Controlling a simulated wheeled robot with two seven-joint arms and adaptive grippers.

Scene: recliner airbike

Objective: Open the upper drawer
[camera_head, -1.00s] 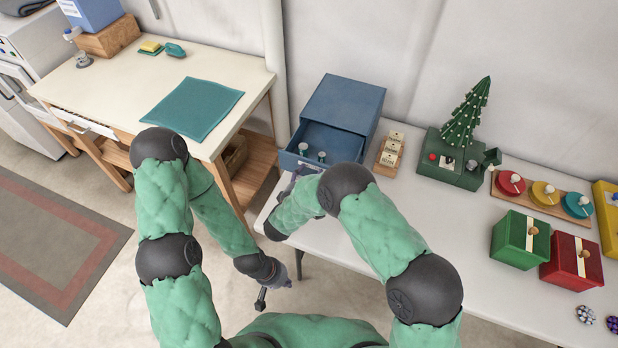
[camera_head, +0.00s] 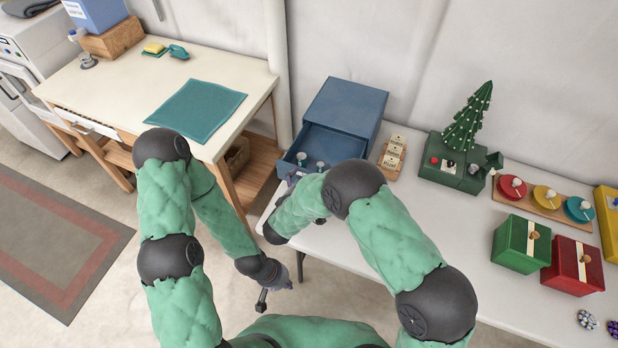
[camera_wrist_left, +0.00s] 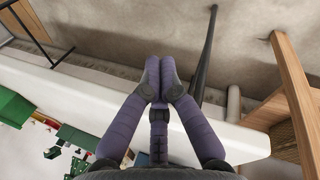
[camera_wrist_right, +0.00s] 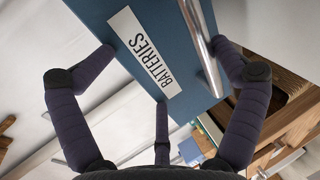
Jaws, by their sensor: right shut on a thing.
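The blue cabinet (camera_head: 347,100) stands on the white table with one drawer (camera_head: 329,143) pulled out. Two small cylinders stand inside the drawer. I cannot tell clearly which level this drawer is. In the right wrist view its blue front (camera_wrist_right: 185,75) has a white BATTERIES label (camera_wrist_right: 143,55) and a metal handle bar (camera_wrist_right: 200,45). My right gripper (camera_wrist_right: 165,52) is shut on the drawer front, a finger at either side; its exact contact is unclear. My left gripper (camera_wrist_left: 160,65) is shut and empty, hanging low in front of the table (camera_wrist_left: 75,95), left of the right arm.
A card holder (camera_head: 392,155), a green base with a small tree (camera_head: 466,120), and green (camera_head: 520,242) and red (camera_head: 573,266) boxes stand on the white table. A wooden desk (camera_head: 125,75) with a teal mat (camera_head: 196,108) is at left.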

